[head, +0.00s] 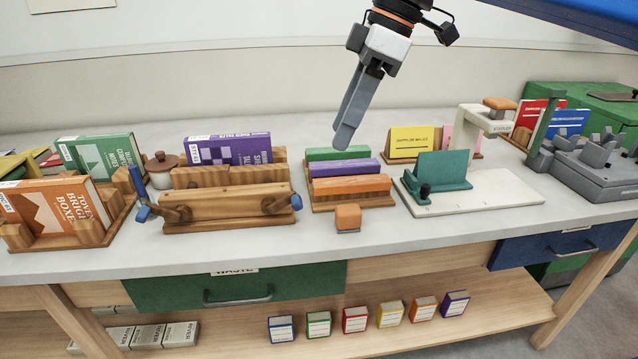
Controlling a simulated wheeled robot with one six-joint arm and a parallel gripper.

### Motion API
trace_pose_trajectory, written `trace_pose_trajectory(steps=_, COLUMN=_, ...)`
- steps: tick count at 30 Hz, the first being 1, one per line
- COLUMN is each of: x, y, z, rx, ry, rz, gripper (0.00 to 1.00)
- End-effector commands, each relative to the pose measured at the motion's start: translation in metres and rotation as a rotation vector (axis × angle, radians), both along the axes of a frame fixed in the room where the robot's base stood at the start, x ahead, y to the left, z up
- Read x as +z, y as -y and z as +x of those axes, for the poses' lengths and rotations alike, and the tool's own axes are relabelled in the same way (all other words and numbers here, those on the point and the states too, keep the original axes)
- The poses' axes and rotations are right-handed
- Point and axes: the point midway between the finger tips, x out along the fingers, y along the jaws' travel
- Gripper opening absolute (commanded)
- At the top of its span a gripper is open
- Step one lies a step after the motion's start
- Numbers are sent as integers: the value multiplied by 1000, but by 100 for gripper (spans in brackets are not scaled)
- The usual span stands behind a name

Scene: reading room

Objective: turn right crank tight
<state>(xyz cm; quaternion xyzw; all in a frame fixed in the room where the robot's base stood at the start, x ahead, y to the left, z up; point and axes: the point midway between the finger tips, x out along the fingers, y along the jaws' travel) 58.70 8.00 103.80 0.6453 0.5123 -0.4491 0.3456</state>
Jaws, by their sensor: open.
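A wooden press (226,203) stands left of the middle of the grey worktop, with a front board and a board behind it. Its right crank (277,204) is at the right end of the front board and has a blue knob (296,202) pointing to the right. The left crank (165,213) has a blue handle standing up and to the left. A purple book (226,150) stands upright at the press's back; whether it is between the boards is unclear. My gripper (345,138) is open and empty, pointing down, above and right of the right crank, apart from it.
A wooden rack with green, purple and orange blocks (350,186) stands right of the press, an orange-topped block (347,217) before it. A small lidded pot (162,170) and book stands are left. A white-based device (490,190) is right. Bare worktop lies before the press.

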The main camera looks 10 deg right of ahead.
Motion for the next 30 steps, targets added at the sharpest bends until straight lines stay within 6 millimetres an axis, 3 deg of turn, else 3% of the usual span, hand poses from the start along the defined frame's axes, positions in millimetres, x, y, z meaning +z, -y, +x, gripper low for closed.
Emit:
trace_pose_trajectory(steps=5, x=29, y=-19, z=6, rx=175, ry=15, rz=22, gripper=45)
trace_pose_trajectory(steps=10, x=28, y=-24, z=6, rx=210, ry=16, rz=26, gripper=45)
trace_pose_trajectory(steps=30, x=-75, y=-66, z=6, rx=208, ry=14, rz=24, gripper=45)
